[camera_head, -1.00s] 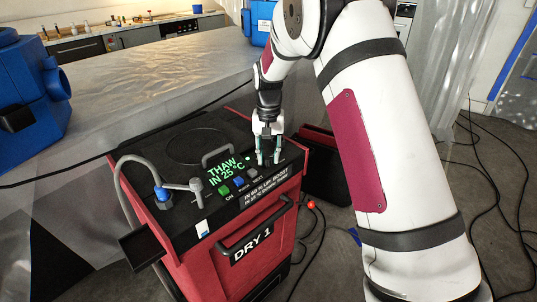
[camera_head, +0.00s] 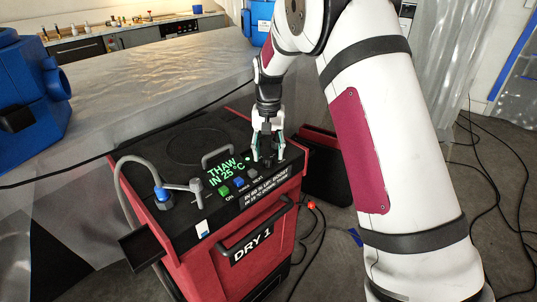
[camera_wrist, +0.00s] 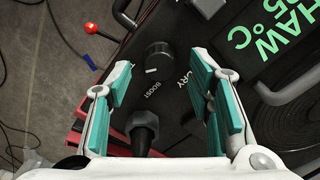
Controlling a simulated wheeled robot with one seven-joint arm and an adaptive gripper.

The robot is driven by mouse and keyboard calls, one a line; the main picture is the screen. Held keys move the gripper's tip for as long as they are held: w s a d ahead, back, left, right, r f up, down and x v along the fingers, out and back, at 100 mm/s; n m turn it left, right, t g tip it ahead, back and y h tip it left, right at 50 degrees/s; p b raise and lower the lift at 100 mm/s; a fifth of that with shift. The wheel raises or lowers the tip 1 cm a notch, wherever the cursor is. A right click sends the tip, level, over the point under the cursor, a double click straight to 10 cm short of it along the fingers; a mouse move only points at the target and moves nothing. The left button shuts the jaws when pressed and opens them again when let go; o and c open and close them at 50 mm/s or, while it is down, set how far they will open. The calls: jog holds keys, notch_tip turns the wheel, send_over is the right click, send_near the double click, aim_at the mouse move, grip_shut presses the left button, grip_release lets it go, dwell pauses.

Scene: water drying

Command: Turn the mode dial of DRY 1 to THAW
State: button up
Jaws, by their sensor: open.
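DRY 1 (camera_head: 232,252) is a red machine with a black top. Its display (camera_head: 226,172) reads THAW IN 25 °C. In the wrist view the mode dial (camera_wrist: 158,58) is a round black knob with a short white mark. My gripper (camera_head: 267,146) is above the panel's right end. Its teal fingers are spread, empty, with the dial showing beyond and between them. A dark hexagonal knob-like part (camera_wrist: 143,128) shows nearer the palm.
Green, blue and grey buttons (camera_head: 239,183) sit left of my gripper. A grey handle (camera_head: 216,155) and a hose with a blue fitting (camera_head: 161,193) stand on the top. A dark red-edged box (camera_head: 325,168) stands to the right; cables cross the floor.

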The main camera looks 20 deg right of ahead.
aim_at(269, 157)
notch_tip(269, 157, up, 10)
jog(key=shift+r, duration=0.25)
dwell(0.3)
jog(key=s+r+n+t+p, duration=0.1)
jog(key=s+r+p, duration=0.1)
jog(key=s+r, duration=0.65)
jog(key=s+r+n+t+p, duration=0.1)
jog(key=s+r, duration=0.4)
jog(key=s, duration=0.7)
jog(key=s+f+n+t+p, duration=0.1)
jog(key=s+n+t+p, duration=0.1)
jog(key=s, duration=1.9)
jog(key=shift+p, duration=0.75)
